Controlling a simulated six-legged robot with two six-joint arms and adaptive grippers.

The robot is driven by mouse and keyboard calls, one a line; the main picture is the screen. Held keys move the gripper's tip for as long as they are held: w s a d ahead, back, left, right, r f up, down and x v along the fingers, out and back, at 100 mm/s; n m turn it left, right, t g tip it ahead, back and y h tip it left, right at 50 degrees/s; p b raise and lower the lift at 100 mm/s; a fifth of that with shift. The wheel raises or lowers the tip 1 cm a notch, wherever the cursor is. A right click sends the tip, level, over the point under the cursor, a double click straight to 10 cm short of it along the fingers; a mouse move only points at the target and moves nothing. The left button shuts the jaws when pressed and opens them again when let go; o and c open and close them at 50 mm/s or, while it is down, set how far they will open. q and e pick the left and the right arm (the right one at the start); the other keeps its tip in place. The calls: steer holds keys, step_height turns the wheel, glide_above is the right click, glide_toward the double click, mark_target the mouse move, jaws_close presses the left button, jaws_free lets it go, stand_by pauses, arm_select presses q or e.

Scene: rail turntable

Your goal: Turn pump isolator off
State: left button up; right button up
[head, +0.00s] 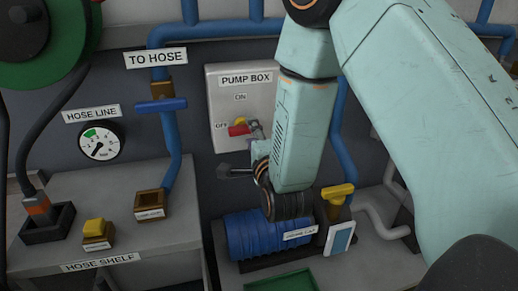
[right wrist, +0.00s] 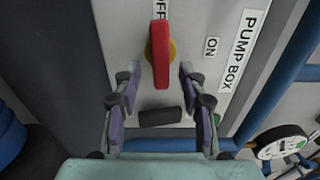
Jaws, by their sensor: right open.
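The pump isolator is a red handle (head: 238,130) on a yellow hub on the front of the grey pump box (head: 216,95). The handle lies level and points left at the OFF label; ON is above it. In the right wrist view the red handle (right wrist: 161,55) also points to the OFF label. My right gripper (head: 240,150) is at the box front, just beside the handle. In the wrist view its open fingers (right wrist: 158,78) stand either side of the handle's inner end, with a gap on both sides. My left gripper is not in view.
Below are a blue pump (head: 255,235) with a yellow lever (head: 338,192) and a green tray (head: 280,283). The hose shelf (head: 100,205) stands left, with a gauge (head: 99,141) and a blue valve handle (head: 161,105) above. Blue pipes (head: 225,31) run overhead.

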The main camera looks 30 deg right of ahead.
steer(key=v, duration=0.8)
steer(key=shift+a, duration=0.25)
steer(key=shift+s, duration=0.15)
